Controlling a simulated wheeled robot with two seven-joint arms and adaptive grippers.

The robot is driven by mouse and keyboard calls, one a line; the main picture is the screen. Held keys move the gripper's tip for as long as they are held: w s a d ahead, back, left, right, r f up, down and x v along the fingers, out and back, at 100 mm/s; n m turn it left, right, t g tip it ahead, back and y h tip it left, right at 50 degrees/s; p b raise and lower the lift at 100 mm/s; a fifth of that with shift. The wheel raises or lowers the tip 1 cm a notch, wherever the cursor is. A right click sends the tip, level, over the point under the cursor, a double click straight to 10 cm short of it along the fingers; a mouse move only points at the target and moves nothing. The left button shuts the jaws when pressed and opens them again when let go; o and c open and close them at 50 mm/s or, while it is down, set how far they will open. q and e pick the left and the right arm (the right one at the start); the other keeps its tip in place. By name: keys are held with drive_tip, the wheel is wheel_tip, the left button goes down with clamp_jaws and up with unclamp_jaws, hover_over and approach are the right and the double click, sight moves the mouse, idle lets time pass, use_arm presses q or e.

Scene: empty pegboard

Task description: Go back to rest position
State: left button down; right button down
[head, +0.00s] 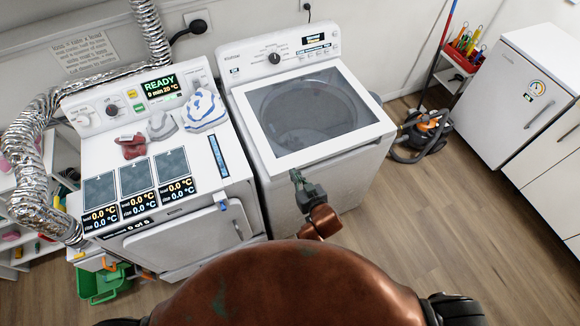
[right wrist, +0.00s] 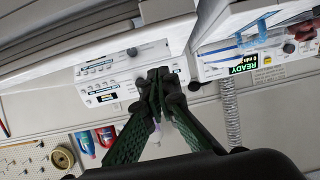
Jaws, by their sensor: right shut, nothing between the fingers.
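My right gripper (head: 296,178) is in front of the white top-loading washer (head: 370,125), near its front top edge in the head view. In the right wrist view its green fingers (right wrist: 158,80) come together at the tips, shut and empty. The washer's control panel (right wrist: 120,72) shows beyond the fingertips there. Whether the gripper touches the washer I cannot tell. My left gripper is not in view.
A white dryer (head: 90,150) stands left of the washer, with a red cloth (head: 131,146), a grey cloth (head: 162,126) and a blue-white cloth (head: 204,108) on top. A vacuum cleaner (head: 428,125) stands right. Wooden floor (head: 450,220) is clear at right.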

drive_tip(key=v, duration=0.5)
drive_tip(key=s+d+f+g+h+b, duration=0.15)
drive_tip(key=s+d+f, duration=0.3)
drive_tip(key=f, duration=1.05)
drive_tip(key=s+d+f+g+h+b, duration=0.1)
drive_tip(key=s+d+f+g+b, duration=0.3)
drive_tip(key=f, duration=1)
drive_tip(key=s+d+f+g+h+b, duration=0.1)
drive_tip(key=s+d+f, duration=0.4)
drive_tip(key=f, duration=1)
drive_tip(key=s+d+f+m+g+b, duration=0.1)
drive_tip(key=s+d+f, duration=0.3)
drive_tip(key=s+f, duration=0.3)
drive_tip(key=s+d+f+g+h+b, duration=0.1)
drive_tip(key=s+d+f, duration=0.4)
drive_tip(key=s, duration=1.1)
drive_tip(key=s+d+f+m+g+b, duration=0.1)
drive_tip(key=s+d+f+g+b, duration=0.1)
drive_tip(key=s+f, duration=0.8)
drive_tip(key=s+d+g, duration=0.1)
drive_tip(key=d, duration=0.1)
drive_tip(key=shift+s+d+m, duration=0.15)
drive_tip(key=shift+d+m, duration=0.15)
drive_tip(key=shift+d, duration=0.05)
drive_tip(key=shift+g+h, duration=0.25)
